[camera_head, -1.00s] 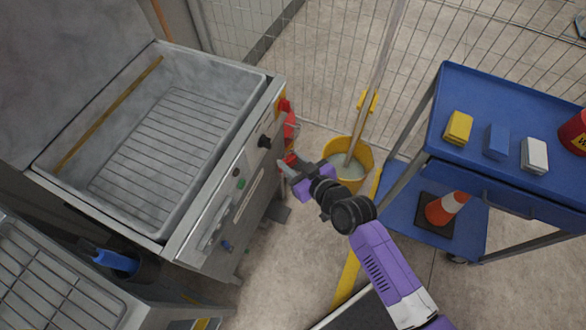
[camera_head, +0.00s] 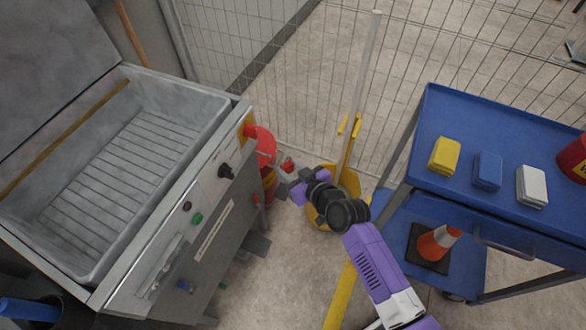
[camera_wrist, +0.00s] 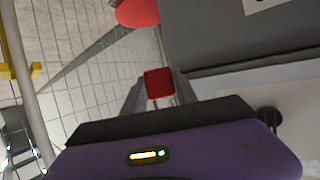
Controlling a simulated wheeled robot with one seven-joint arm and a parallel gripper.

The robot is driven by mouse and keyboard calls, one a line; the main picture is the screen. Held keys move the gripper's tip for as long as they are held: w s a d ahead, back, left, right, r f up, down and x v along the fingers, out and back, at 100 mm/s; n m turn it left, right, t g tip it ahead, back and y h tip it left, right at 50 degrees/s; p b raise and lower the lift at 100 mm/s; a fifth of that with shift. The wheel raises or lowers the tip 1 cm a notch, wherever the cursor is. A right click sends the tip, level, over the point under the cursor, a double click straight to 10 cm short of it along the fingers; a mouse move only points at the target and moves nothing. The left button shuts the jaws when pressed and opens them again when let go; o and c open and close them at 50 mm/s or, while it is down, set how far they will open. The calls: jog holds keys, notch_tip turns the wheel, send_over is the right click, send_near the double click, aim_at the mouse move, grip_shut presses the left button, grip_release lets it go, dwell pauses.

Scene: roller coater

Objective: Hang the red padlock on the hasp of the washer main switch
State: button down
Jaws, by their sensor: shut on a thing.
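The red padlock (camera_head: 288,165) is held at the tip of my gripper (camera_head: 283,174) in the head view. In the wrist view the red padlock body (camera_wrist: 158,82) sits between the fingers, with a bit of pale shackle below it. The washer (camera_head: 211,207) stands at left, with a red and yellow switch (camera_head: 249,129) at the far end of its front panel. My gripper is to the right of the panel, apart from it. The hasp itself is too small to make out.
A black knob (camera_head: 225,171) and a green button (camera_head: 196,219) are on the panel. A red container (camera_head: 264,146) stands beyond the washer corner. A yellow mop bucket (camera_head: 350,183) is behind my gripper. A blue cart (camera_head: 463,215) stands at right. Wire fencing closes the back.

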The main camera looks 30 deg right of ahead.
jog(key=w+a+f+p, duration=0.1)
jog(key=w+a, duration=0.3)
jog(key=w, duration=0.2)
jog(key=shift+w+a+f, duration=0.25)
jog(key=shift+a, duration=0.1)
dwell(0.7)
dwell(0.6)
jog(key=c, duration=0.9)
grip_release()
